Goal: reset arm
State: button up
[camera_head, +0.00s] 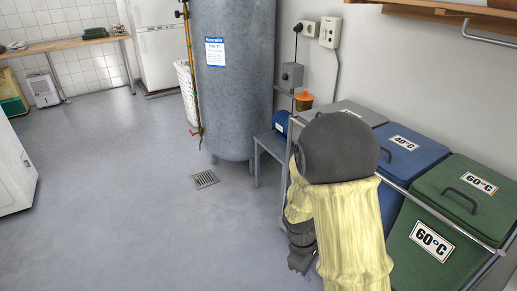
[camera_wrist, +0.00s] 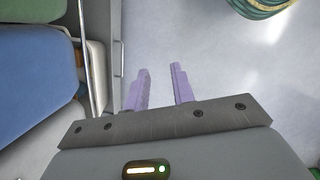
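My arm, in a pale yellow sleeve, reaches down in front of the laundry bins in the head view. Its dark lower end shows beside the sleeve, but the fingers cannot be made out there. In the wrist view my gripper (camera_wrist: 160,85) has two purple fingers standing apart, with nothing between them. Grey floor lies beyond the fingertips. The gripper is open and empty.
A grey bin (camera_head: 357,112), a blue bin (camera_head: 408,158) and a green bin (camera_head: 462,205) stand close at the right in a metal frame. A large grey tank (camera_head: 232,100) stands ahead. A green coil (camera_wrist: 262,6) lies at the wrist view's top right. Floor (camera_head: 120,190) at left is clear.

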jog(key=s+d+r+m+t+y+p, duration=0.1)
jog(key=s+r+m+t+p, duration=0.15)
jog(key=r+m, duration=0.4)
jog(key=s+r+m+t+y+p, duration=0.15)
jog(key=s+r+m, duration=0.25)
jog(key=r, duration=0.5)
notch_tip(320, 180, up, 37)
jog(key=p, duration=3.6)
jog(key=shift+g+p, duration=0.3)
jog(key=shift+p, duration=0.1)
jog(key=shift+w+f, duration=0.1)
jog(key=shift+f, duration=0.05)
